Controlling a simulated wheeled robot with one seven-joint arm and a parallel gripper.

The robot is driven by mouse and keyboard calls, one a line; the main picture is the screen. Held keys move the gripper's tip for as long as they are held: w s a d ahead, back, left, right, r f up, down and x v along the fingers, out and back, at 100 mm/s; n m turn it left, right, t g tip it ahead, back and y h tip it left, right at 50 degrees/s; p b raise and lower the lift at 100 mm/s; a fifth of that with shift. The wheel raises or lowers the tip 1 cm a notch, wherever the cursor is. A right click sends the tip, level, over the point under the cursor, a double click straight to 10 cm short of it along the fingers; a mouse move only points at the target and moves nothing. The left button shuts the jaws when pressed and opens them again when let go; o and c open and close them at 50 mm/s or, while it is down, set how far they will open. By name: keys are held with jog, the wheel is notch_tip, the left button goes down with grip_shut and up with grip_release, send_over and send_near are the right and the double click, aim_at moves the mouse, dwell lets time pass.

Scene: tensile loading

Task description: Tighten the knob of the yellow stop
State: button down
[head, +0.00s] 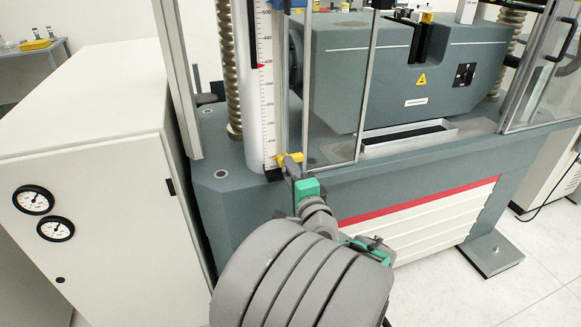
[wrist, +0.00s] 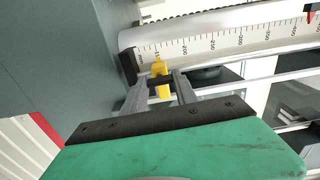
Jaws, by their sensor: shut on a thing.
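The yellow stop (head: 282,158) sits near the bottom end of the white graduated scale column, and its upper end is at the scale in the wrist view (wrist: 160,66). Its dark knob (wrist: 160,81) points toward me between my two fingers. My gripper (wrist: 159,84) is shut on the knob, one grey finger on each side. In the head view my gripper (head: 292,165) reaches the stop from the front, and the knob is hidden there. I cannot tell how tight the knob is.
The white scale (head: 266,100) carries a red pointer (head: 260,66) higher up. A black block (wrist: 128,66) lies just beside the stop at the scale's end. A glass door frame (head: 366,90) stands close on the right. A white cabinet (head: 90,150) stands left; floor is free at lower right.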

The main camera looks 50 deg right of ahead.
jog(key=shift+m, duration=0.3)
jog(key=c, duration=1)
grip_release()
jog(key=shift+o, duration=0.2)
jog(key=v, duration=0.7)
jog(key=shift+s+a, duration=0.2)
jog(key=shift+s, duration=0.15)
